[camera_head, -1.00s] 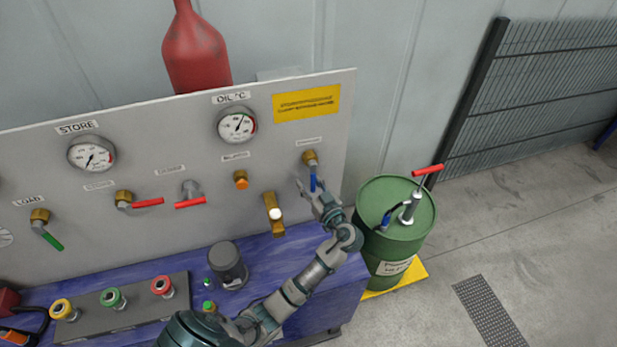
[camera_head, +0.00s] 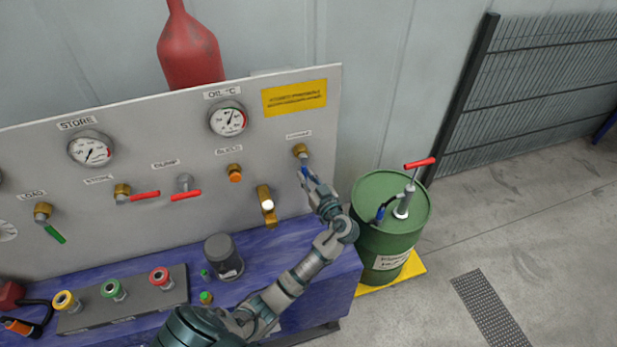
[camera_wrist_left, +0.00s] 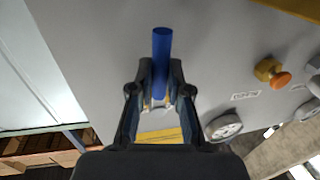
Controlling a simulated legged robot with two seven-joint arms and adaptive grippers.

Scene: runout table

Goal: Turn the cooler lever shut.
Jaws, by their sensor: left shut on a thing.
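The cooler lever (camera_head: 305,171) is a short blue handle on a brass valve (camera_head: 300,150) at the right end of the grey panel. In the head view it points down and slightly right. My left gripper (camera_head: 308,178) is at the blue handle, with its arm reaching up from the bottom. In the left wrist view the blue lever (camera_wrist_left: 161,50) stands between the two fingers of the gripper (camera_wrist_left: 160,85), which are shut on it. The fingers hide its lower part. My right gripper is not in view.
A green drum (camera_head: 397,235) with a red-handled pump (camera_head: 412,180) stands right of the blue bench (camera_head: 330,275). A brass tap (camera_head: 265,203) and an orange-capped valve (camera_head: 235,173) are left of the lever. Red levers (camera_head: 145,196) sit further left. Open floor lies right of the drum.

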